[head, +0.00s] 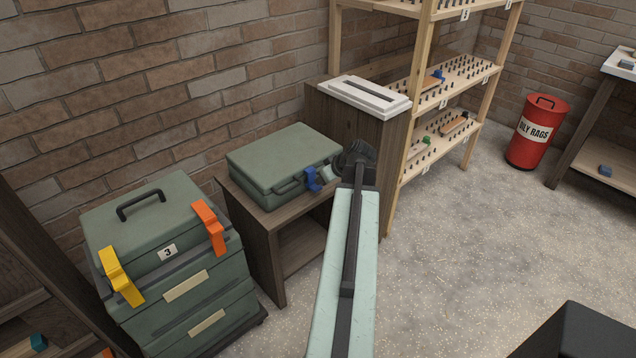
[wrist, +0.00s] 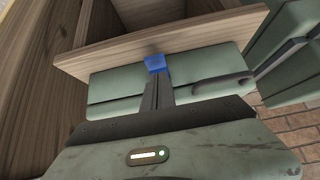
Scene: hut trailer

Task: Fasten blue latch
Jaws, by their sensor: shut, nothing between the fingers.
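The blue latch (head: 312,179) is on the front of a green case (head: 280,158), right of its handle (head: 288,187). The case lid is down. I cannot tell whether the latch is hooked over its catch. My gripper (head: 328,175) is shut and empty, just right of the latch in the head view. In the wrist view, the blue latch (wrist: 155,63) shows right at the tips of my shut gripper (wrist: 158,80). Touching or slightly apart, I cannot tell. The fingers and wrist hide part of the case front.
The case stands on a low wooden stand (head: 250,222). Left is a green toolbox stack (head: 175,255) with yellow (head: 120,277) and orange (head: 209,228) latches. A wooden cabinet (head: 340,115) and peg shelves (head: 455,85) stand right.

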